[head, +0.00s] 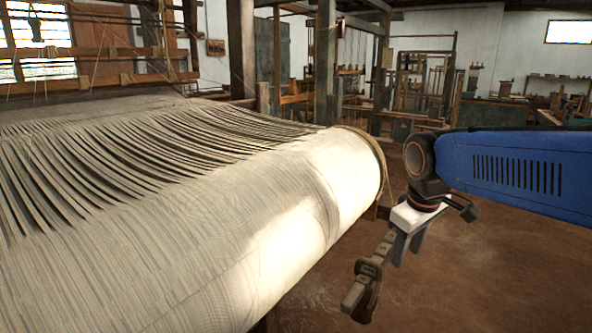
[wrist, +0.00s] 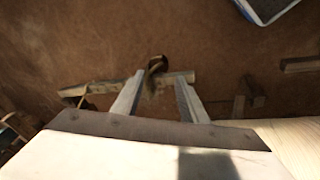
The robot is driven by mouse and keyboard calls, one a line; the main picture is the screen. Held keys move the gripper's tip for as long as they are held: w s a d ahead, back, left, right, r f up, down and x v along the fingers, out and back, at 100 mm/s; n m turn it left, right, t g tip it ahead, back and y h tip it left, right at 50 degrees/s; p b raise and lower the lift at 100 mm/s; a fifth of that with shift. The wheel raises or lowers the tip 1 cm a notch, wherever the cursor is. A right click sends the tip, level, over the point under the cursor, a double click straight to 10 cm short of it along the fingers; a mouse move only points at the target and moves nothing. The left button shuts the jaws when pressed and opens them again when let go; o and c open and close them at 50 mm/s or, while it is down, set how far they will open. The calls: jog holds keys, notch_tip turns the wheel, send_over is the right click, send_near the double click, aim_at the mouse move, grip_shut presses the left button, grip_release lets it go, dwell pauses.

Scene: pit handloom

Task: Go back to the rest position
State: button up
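My gripper (head: 408,248) hangs at the right of the head view, pointing down, beside the near end of the big thread-wrapped loom beam (head: 325,190). In the wrist view my gripper (wrist: 160,78) has its two fingers apart, and nothing is clearly held between them. A wooden bar (head: 352,294) with a dark curved piece around it sits just left of and below the fingers. In the wrist view the bar (wrist: 88,89) runs across beyond the fingertips, with the dark curved piece (wrist: 156,66) between them. Whether a finger touches the bar cannot be told.
Pale warp threads (head: 90,160) spread across the left toward the loom's wooden frame (head: 100,80). Wooden posts (head: 325,65) and other frames stand at the back. The brown floor (head: 480,265) at the right is open.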

jog(key=s+d+f+m+t, duration=0.1)
jog(key=s+f+m, duration=0.2)
jog(key=s, duration=0.5)
jog(key=s+d+f+m, duration=0.2)
jog(key=s+f, duration=0.3)
jog(key=s, duration=0.4)
jog(key=shift+d+m+t+y, duration=0.2)
jog(key=shift+m+t+y, duration=0.15)
jog(key=shift+m, duration=0.35)
jog(key=shift+s, duration=0.1)
